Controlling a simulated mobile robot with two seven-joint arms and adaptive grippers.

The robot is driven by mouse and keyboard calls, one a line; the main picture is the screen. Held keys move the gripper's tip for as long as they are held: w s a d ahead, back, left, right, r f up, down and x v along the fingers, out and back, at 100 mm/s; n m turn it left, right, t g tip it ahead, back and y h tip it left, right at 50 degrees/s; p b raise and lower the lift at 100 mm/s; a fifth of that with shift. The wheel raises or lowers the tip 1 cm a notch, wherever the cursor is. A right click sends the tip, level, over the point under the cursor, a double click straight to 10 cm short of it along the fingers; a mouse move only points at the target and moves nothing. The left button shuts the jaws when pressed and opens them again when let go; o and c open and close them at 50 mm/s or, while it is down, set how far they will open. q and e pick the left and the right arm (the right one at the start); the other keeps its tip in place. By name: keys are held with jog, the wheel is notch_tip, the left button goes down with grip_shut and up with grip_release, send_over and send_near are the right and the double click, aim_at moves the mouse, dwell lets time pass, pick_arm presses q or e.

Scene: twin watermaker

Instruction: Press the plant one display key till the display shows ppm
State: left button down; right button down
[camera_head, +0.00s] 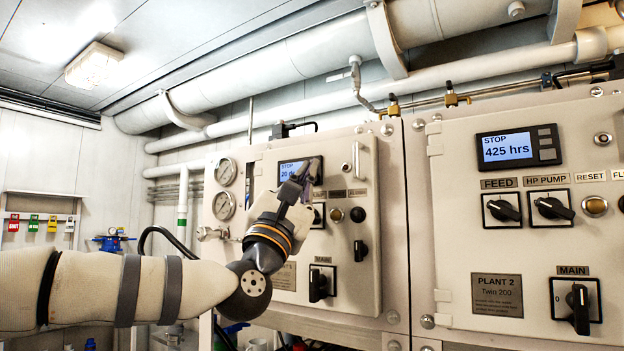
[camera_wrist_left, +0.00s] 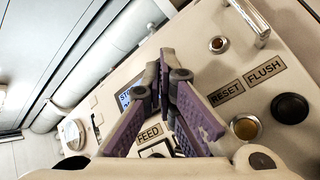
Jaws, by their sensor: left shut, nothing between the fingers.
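The plant one display (camera_head: 288,171) is on the left panel, lit blue, reading "STOP" and "20 d" before my gripper cuts off the text. In the left wrist view its screen (camera_wrist_left: 124,99) shows only in part. My left gripper (camera_head: 310,172) is shut and empty, with its fingertips over the right side of the display unit, where they hide the display keys. The fingers also fill the middle of the left wrist view (camera_wrist_left: 162,68). I cannot tell whether the tips touch a key. My right gripper is not in view.
The plant two panel stands at right, with its display (camera_head: 507,147) reading "STOP" and "425 hrs". A metal handle (camera_head: 361,160) sticks out right of my gripper. Knobs, including a black main switch (camera_head: 319,284), and gauges (camera_head: 225,171) surround the work area.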

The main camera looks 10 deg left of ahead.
pick_arm(q)
jog(key=shift+w+d, duration=0.1)
jog(key=shift+w, duration=0.1)
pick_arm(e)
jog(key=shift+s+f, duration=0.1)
pick_arm(q)
jog(key=shift+s, duration=0.1)
dwell(0.3)
jog(key=shift+s+a, duration=0.3)
jog(key=shift+s, duration=0.35)
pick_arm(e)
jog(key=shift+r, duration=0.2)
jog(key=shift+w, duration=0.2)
pick_arm(q)
jog(key=s, duration=0.1)
jog(key=s+a+p, duration=0.1)
jog(key=s, duration=0.2)
jog(key=shift+s+a+p, duration=0.35)
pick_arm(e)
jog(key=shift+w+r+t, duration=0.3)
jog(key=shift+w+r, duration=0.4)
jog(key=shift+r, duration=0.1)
